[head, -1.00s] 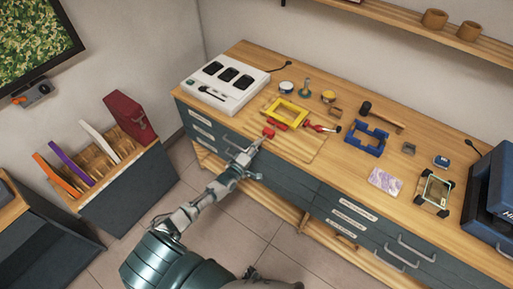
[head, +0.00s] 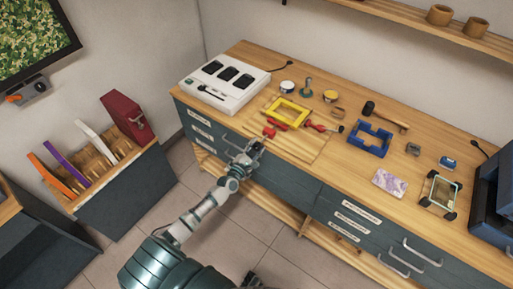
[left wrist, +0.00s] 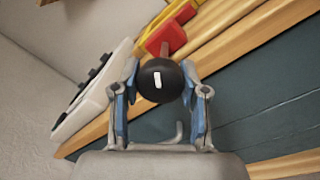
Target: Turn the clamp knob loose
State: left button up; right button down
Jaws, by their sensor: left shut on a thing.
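The black round clamp knob (left wrist: 160,81) with a short white mark fills the space between my left fingers in the left wrist view. My left gripper (left wrist: 160,92) is shut on it, one finger on each side. The white mark stands nearly upright in that view. Behind the knob is a red clamp part (left wrist: 166,38), which also shows in the head view (head: 268,132). The yellow frame (head: 288,111) lies just beyond it on the bench. In the head view my left gripper (head: 250,149) is at the bench's front edge. My right gripper is not in view.
The wooden bench (head: 355,182) also holds a white charger box (head: 226,86), a blue frame (head: 370,138), a mallet (head: 385,116) and small items. Drawers with handles (head: 400,262) lie below the front edge. A file rack (head: 85,185) stands at left.

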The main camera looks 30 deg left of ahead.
pick_arm(q)
jog(key=n, duration=0.1)
jog(key=f+n, duration=0.1)
jog(key=n, duration=0.1)
jog(key=shift+s+d, duration=0.15)
jog(key=shift+n, duration=0.8)
jog(key=shift+n+g, duration=0.3)
jog(key=shift+n, duration=1.3)
jog(key=shift+r, duration=0.1)
jog(key=o, duration=1.1)
jog(key=shift+o, duration=0.2)
jog(key=shift+r, duration=0.15)
jog(key=s, duration=1.1)
jog(key=shift+s, duration=0.35)
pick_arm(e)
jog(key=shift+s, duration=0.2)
